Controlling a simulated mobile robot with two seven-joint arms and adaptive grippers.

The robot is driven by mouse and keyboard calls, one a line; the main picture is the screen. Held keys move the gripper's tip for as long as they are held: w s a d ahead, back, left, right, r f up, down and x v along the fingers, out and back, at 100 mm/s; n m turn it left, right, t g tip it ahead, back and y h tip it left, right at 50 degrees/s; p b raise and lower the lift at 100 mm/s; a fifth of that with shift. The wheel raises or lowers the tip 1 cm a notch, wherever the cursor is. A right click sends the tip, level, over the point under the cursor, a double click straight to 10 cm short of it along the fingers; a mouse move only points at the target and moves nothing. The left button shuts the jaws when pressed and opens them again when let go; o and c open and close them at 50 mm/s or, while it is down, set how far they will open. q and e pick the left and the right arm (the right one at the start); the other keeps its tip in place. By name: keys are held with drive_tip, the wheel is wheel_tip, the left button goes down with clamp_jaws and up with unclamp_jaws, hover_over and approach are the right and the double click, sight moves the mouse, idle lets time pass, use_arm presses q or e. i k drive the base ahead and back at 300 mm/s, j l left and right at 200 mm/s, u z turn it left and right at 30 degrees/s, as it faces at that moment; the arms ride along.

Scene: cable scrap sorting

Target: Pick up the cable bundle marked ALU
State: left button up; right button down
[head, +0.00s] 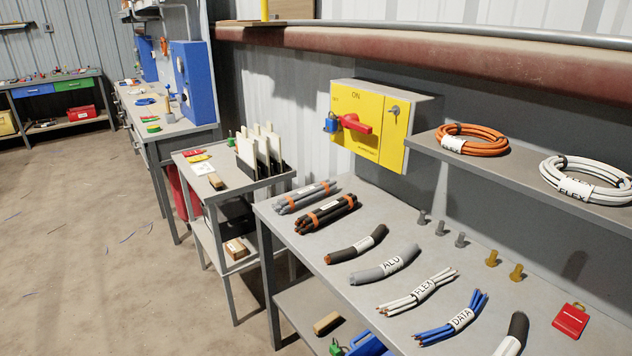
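The cable bundle marked ALU (384,265) is a thick grey piece with a white label reading ALU. It lies on the grey workbench (291,241), between a dark cable piece with a copper-coloured end (356,244) and a white bundle marked FLEX (418,291). It lies apart from both and nothing covers it. Neither of my grippers shows in the head view.
Grey and black banded bundles (326,213) lie further back left. A blue DATA bundle (452,318), a black cable (513,333) and a red padlock-like item (571,319) lie nearer right. Several bolt-like pegs stand behind. A shelf (520,180) with cable coils overhangs the right side.

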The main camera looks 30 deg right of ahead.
sight(287, 203)
drive_tip(key=i+j+z, duration=0.15)
drive_tip(key=i+z, duration=0.2)
drive_tip(key=z, duration=0.15)
drive_tip(key=i+j+z, duration=0.25)
drive_tip(key=z, duration=0.2)
drive_tip(key=i+j+z, duration=0.35)
drive_tip(key=z, duration=0.15)
drive_tip(key=i+j+z, duration=0.2)
drive_tip(key=j+z, duration=0.3)
